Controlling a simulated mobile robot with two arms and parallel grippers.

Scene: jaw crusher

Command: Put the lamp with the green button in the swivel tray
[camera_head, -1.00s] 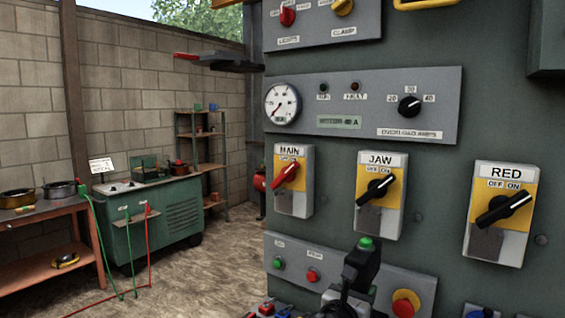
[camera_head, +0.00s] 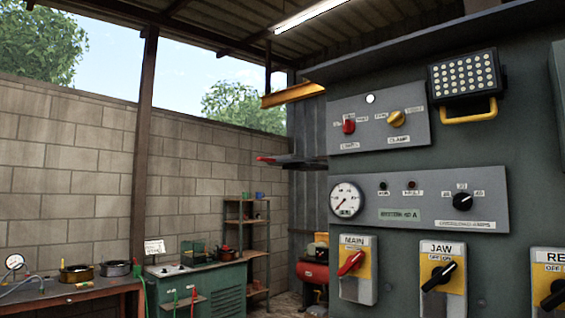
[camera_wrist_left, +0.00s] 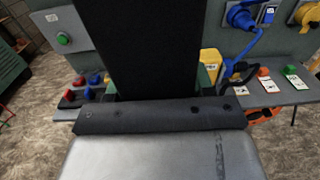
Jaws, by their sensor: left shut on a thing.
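In the left wrist view my left gripper (camera_wrist_left: 157,90) is shut on a tall black block, the lamp (camera_wrist_left: 135,45), which fills the upper middle. Its green button is hidden from this side. Neither the lamp nor my grippers show in the head view now. A dark flat tray with a red-tipped handle, which looks like the swivel tray (camera_head: 300,162), juts out left of the control panel, below the yellow beam. It is seen nearly edge-on, so I cannot tell what is on it. My right gripper is not in view.
The grey-green control cabinet (camera_head: 412,262) with MAIN and JAW switches fills the right. A work light (camera_head: 465,75) sits high on it. A green cart (camera_head: 205,285) and shelf (camera_head: 246,240) stand behind. A low shelf (camera_wrist_left: 285,95) with coloured parts shows in the left wrist view.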

